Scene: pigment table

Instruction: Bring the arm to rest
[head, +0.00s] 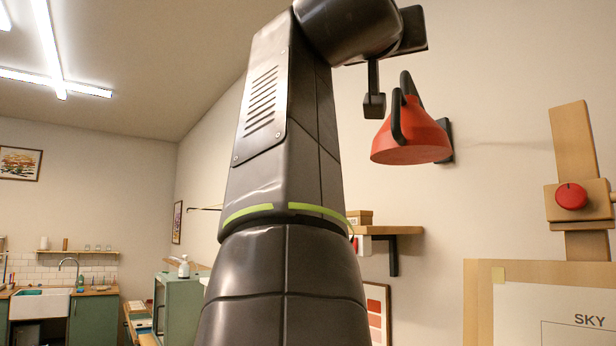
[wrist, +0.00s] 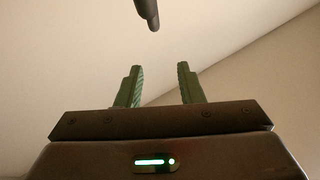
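My gripper (wrist: 160,69) shows in the wrist view with its two green fingers apart and nothing between them. It points up toward the pale ceiling and wall. A dark rounded piece (wrist: 148,12) hangs into the top of that view beyond the fingertips; I cannot tell what it is. In the head view my dark arm (head: 285,200) stands raised through the middle of the picture and bends right at the top edge. The fingers cannot be made out there.
A red wall lamp (head: 410,138) is close right of my upper arm. A wooden easel (head: 575,145) with a sheet marked SKY (head: 560,315) stands at right. A wall shelf (head: 395,231) and green cabinet (head: 185,295) are behind my arm. A sink (head: 40,303) is far left.

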